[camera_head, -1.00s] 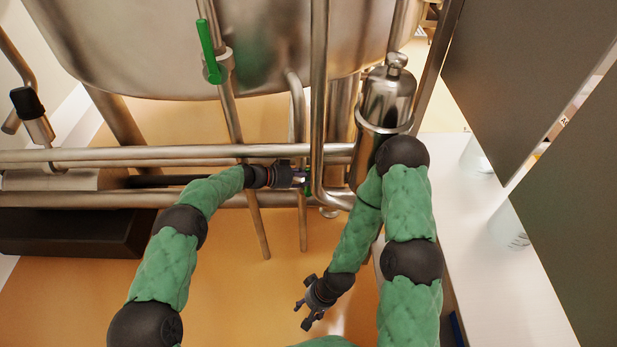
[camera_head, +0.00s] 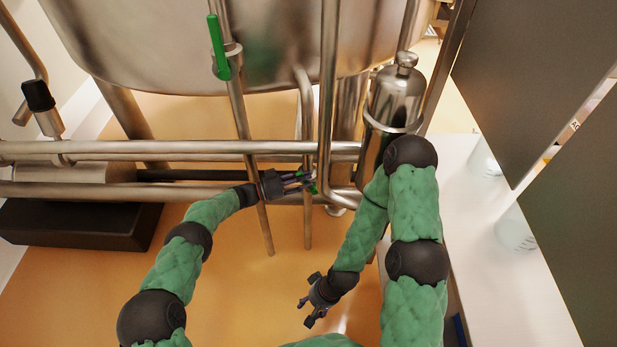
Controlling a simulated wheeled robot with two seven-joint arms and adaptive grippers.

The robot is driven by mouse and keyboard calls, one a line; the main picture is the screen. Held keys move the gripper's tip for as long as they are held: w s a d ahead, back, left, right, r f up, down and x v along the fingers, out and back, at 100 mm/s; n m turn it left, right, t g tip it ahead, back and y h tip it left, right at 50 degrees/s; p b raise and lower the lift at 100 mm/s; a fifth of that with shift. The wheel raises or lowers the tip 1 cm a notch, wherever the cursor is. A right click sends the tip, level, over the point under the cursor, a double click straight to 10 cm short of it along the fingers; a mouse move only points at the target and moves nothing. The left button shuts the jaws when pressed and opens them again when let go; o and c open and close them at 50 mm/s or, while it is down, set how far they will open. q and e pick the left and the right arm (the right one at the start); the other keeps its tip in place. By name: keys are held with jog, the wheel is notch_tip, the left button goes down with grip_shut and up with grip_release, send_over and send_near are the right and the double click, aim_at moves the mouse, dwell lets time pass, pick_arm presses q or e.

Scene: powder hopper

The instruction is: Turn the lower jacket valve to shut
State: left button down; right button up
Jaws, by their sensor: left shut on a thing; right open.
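The lower jacket valve shows only as small bits of green handle (camera_head: 314,188) at the thin upright pipe under the vessel. My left gripper (camera_head: 306,181) is shut on this handle, and its fingers hide most of it. The valve body is hidden too, so the exact handle angle is hard to tell. Another valve with a green handle (camera_head: 217,46) sits higher on the pipe to the left, its handle roughly along the pipe. My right gripper (camera_head: 308,307) is open and empty, low over the floor and apart from the pipes.
The big steel vessel (camera_head: 270,50) hangs above. Horizontal pipes (camera_head: 150,148) run behind my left gripper. A steel canister (camera_head: 393,100) stands close to my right arm. A white counter (camera_head: 490,270) lies at the right. Floor around my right gripper is clear.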

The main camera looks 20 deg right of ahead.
pick_arm(q)
jog(key=shift+a+f+h, duration=0.4)
jog(key=shift+a+h, duration=0.25)
jog(key=shift+h, duration=0.25)
jog(key=c, duration=0.9)
grip_release()
jog(key=shift+a, duration=0.1)
jog(key=v, duration=1.2)
jog(key=shift+f, duration=0.1)
